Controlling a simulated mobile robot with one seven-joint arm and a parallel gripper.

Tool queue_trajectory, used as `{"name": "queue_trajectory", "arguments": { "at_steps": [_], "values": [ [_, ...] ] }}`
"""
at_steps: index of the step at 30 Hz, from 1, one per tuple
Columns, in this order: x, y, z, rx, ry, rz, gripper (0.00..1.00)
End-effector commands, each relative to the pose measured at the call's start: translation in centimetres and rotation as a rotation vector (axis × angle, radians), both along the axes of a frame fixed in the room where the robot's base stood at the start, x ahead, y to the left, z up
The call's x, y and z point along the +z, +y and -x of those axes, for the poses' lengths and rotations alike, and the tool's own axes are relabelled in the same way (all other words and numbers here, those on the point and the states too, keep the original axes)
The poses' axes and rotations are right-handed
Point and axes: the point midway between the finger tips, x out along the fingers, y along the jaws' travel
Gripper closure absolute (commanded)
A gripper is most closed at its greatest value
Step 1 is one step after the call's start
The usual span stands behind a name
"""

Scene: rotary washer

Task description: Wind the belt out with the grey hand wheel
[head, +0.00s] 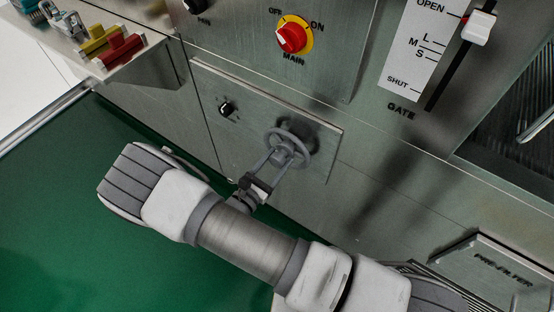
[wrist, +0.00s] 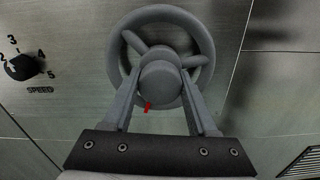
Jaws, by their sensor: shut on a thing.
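The grey hand wheel (head: 290,138) sits on a metal panel in the middle of the head view. In the wrist view the hand wheel (wrist: 205,40) shows its ring, spokes and a round hub, with a small red mark at the hub's lower edge. My gripper (head: 272,163) reaches it from the lower left. In the wrist view the two fingers of my gripper (wrist: 161,88) lie on either side of the hub, shut on the wheel. The fingers hide part of the lower rim. A green surface (head: 60,210), which looks like the belt, spreads at the left.
A black speed knob (wrist: 22,67) sits left of the wheel. Above are a red and yellow main switch (head: 291,38) and a white gate lever (head: 479,28). Red and yellow blocks (head: 120,48) stand on a ledge at upper left. A pre-filter cover (head: 495,265) is at lower right.

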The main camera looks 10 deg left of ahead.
Motion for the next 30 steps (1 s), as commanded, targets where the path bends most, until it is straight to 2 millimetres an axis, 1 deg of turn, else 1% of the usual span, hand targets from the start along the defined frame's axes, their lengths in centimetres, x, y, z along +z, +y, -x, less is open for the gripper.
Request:
{"name": "queue_trajectory", "arguments": {
  "at_steps": [5,11,30],
  "values": [
    [0.03,-0.01,0.05,-0.001,0.019,0.042,1.0],
    [0.07,0.01,0.06,0.0,0.066,0.156,1.0],
    [0.08,-0.05,0.1,0.0,0.294,0.708,1.0]
  ]
}}
